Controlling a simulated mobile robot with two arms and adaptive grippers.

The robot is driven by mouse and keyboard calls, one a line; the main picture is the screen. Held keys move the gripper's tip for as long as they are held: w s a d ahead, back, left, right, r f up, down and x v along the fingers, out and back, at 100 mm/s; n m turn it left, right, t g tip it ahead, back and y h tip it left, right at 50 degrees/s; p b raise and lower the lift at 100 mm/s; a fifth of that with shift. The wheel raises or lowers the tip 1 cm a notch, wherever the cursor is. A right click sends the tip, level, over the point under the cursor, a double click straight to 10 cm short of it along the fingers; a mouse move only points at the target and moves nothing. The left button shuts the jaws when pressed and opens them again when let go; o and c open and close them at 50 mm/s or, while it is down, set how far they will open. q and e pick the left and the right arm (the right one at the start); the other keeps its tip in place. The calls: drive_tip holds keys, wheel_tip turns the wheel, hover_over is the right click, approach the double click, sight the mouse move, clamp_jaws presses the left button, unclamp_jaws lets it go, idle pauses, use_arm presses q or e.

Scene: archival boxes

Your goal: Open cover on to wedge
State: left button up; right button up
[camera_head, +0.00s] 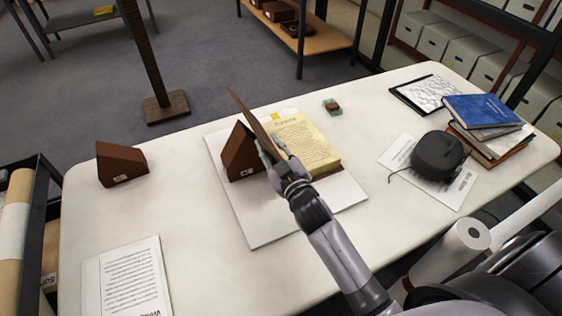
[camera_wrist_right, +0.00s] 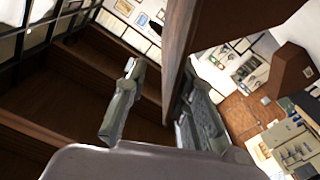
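An open book lies on a white board (camera_head: 258,226) on the table, its yellowed pages (camera_head: 304,143) facing up. Its brown cover (camera_head: 247,115) stands raised, close to upright, at the left of the pages. A dark brown wedge (camera_head: 237,152) stands just left of the cover; I cannot tell whether they touch. My right gripper (camera_head: 273,150) is at the cover's near edge, one finger on each side. In the right wrist view, the cover (camera_wrist_right: 179,50) passes between the fingers (camera_wrist_right: 160,108), with a gap to the left finger. My left gripper is not in view.
A second brown wedge (camera_head: 121,163) stands at the table's left. A printed sheet (camera_head: 127,280) lies front left. A dark rounded object (camera_head: 438,156), stacked books (camera_head: 484,112) and a framed picture (camera_head: 425,93) are at the right. A small green-and-brown item (camera_head: 332,106) lies behind the book.

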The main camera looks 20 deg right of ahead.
drive_tip(key=s, duration=1)
drive_tip(key=shift+d, duration=0.15)
